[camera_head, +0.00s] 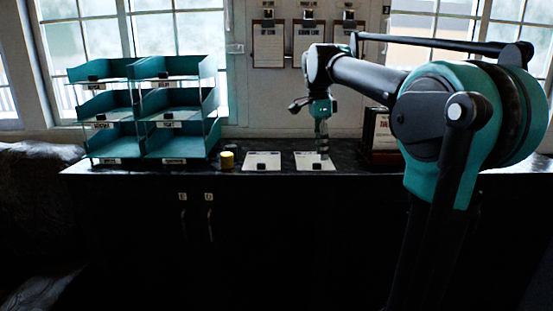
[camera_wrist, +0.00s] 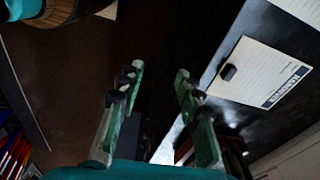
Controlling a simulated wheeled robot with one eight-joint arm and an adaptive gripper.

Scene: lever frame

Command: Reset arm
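My gripper (camera_head: 321,148) hangs at the end of my arm, pointing down, in front of the right-hand white sheet on the dark counter in the head view. In the wrist view, the two green fingers of my gripper (camera_wrist: 158,78) stand apart with nothing between them. The gap is moderate and the gripper is empty. Whether the fingertips touch the counter or sheet is hard to tell in the head view. In the wrist view, a white lined sheet (camera_wrist: 245,86) with a small dark block on it lies to the right of the fingers, clear of them.
A teal tray rack (camera_head: 125,114) stands left on the counter (camera_head: 345,171). Clipboards (camera_head: 268,48) hang behind. Cabinet doors (camera_head: 150,235) are below.

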